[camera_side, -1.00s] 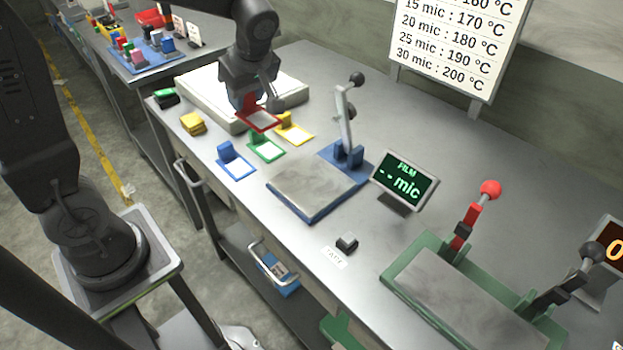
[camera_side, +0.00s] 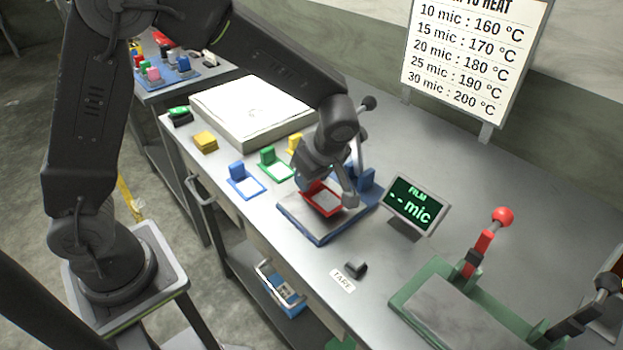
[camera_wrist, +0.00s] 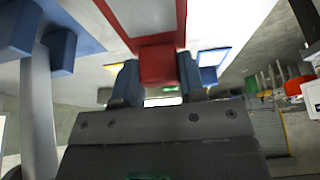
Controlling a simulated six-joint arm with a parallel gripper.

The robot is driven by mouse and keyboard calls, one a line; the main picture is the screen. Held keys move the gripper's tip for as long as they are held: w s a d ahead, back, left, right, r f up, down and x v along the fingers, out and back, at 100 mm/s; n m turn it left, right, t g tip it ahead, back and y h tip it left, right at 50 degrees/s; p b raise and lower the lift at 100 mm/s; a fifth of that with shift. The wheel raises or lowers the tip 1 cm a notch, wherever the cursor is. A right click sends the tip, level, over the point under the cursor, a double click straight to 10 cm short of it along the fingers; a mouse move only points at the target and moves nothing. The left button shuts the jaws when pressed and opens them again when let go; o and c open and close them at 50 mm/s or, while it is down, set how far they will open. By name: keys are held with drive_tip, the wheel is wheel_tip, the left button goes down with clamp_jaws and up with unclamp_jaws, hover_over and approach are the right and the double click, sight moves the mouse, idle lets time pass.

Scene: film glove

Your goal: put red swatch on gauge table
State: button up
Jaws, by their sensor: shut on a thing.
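The red swatch (camera_side: 323,203) is a red frame with a pale film window and a red grip block, which also shows in the wrist view (camera_wrist: 158,64). My gripper (camera_side: 318,183) is shut on its block. In the side view the swatch is over the gauge table (camera_side: 318,228), a grey metal plate on a blue base. Whether the swatch touches the plate or hangs just above it I cannot tell. The gauge's blue bracket and lever stand behind my gripper, partly hidden by it.
The blue swatch (camera_side: 244,181), green swatch (camera_side: 274,164) and partly hidden yellow swatch (camera_side: 295,145) lie left of the gauge. The film display (camera_side: 412,204) stands to its right, reading "-- mic". A dark button (camera_side: 356,268) sits in front by the TARE label. A green sealer (camera_side: 455,310) is at lower right.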

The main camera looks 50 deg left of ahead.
sight(326, 201)
drive_tip(key=shift+f, duration=0.65)
drive_tip(key=shift+f, duration=0.15)
drive_tip(key=o, duration=1)
drive_tip(key=v, duration=1.2)
drive_tip(key=shift+r, duration=0.25)
